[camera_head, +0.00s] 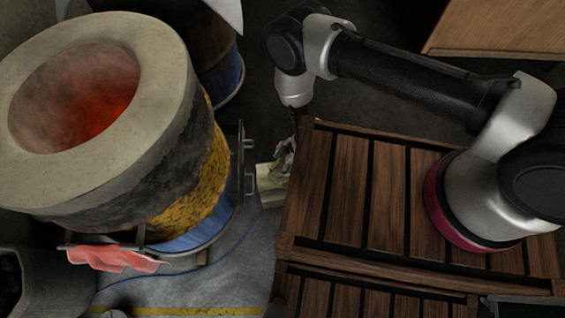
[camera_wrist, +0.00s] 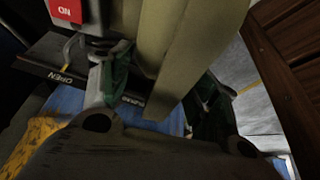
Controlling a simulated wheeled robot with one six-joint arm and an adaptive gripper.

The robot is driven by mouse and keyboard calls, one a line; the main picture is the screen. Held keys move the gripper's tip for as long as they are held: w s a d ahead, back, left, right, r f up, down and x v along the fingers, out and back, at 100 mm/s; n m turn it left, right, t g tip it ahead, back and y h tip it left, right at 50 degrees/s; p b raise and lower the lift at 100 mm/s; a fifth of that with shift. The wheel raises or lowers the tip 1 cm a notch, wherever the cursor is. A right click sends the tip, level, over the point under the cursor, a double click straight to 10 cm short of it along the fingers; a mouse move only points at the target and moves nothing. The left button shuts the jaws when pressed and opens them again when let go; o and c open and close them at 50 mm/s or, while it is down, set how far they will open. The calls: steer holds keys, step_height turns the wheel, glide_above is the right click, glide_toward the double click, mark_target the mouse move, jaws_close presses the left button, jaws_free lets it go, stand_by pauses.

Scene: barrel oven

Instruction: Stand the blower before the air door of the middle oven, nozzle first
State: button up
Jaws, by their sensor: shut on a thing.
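A large barrel oven (camera_head: 180,155) with a pale rim and glowing red inside stands at the left in the head view. A dark upright plate with metal handles (camera_head: 248,168), apparently its air door, is on its right side. My gripper (camera_head: 290,148) is just right of that plate, beside the wooden platform. It is shut on a pale yellow-beige thing, apparently the blower (camera_head: 270,184), partly hidden by the gripper. In the wrist view the beige blower body (camera_wrist: 178,60) passes between the fingers. The nozzle cannot be made out clearly.
A slatted wooden platform (camera_head: 345,190) fills the right, close to my gripper. A second blue-based barrel (camera_head: 228,82) stands behind the oven. A red cloth (camera_head: 115,257) hangs at its front. A dark lettered strip (camera_wrist: 68,76) and red ON panel (camera_wrist: 66,10) show in the wrist view.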

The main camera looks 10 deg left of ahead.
steer(key=shift+a+r, duration=0.1)
steer(key=shift+a, duration=0.05)
steer(key=o, duration=1.7)
steer(key=shift+c, duration=0.2)
steer(key=shift+d, duration=0.3)
steer(key=v, duration=1.2)
steer(key=shift+a, duration=0.2)
